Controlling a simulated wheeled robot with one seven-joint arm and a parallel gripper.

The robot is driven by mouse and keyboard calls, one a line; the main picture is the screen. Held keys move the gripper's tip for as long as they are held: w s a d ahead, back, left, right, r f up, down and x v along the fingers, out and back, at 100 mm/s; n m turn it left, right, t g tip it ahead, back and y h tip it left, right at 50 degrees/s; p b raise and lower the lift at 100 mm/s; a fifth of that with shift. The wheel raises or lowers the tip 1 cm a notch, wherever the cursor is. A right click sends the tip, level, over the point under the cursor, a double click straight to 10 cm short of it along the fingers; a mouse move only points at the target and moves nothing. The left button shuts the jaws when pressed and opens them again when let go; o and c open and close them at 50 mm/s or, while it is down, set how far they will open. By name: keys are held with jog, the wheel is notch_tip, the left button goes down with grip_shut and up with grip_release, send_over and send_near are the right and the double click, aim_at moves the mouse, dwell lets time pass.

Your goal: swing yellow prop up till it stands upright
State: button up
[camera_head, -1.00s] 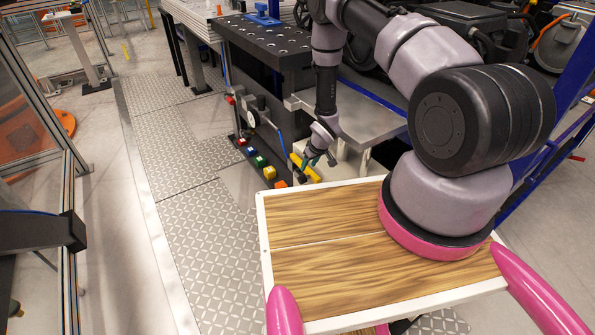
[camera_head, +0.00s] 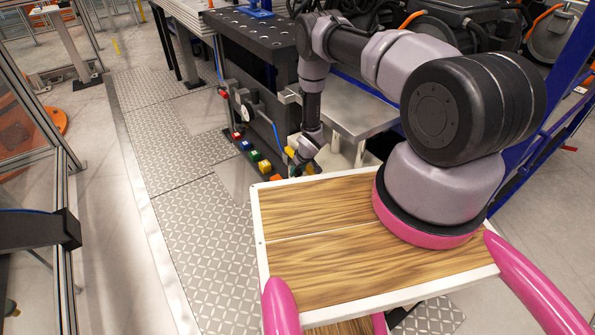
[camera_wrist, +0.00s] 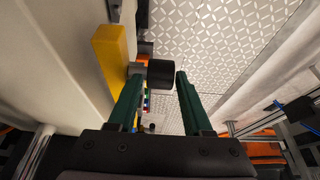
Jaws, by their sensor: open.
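The yellow prop (camera_wrist: 112,60) is a flat bar in the wrist view, left of my gripper's left finger. A black cylinder (camera_wrist: 161,74) juts from the bar's side near a grey piece and shows between my fingertips. My gripper (camera_wrist: 159,77) has two green fingers spread apart around the line of the cylinder; I cannot tell whether either touches it. In the head view, only bits of the yellow prop (camera_head: 309,169) show beside my wrist, which hides the rest and most of the fingers. Its exact tilt is unclear.
A row of coloured blocks, including a blue one (camera_head: 246,145) and a yellow one (camera_head: 265,167), lines the machine's foot. A gauge (camera_head: 245,111) and a steel table (camera_head: 350,112) are close by. The patterned floor plates (camera_head: 190,215) at left are clear.

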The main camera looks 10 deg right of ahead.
grip_shut()
dwell(1.4)
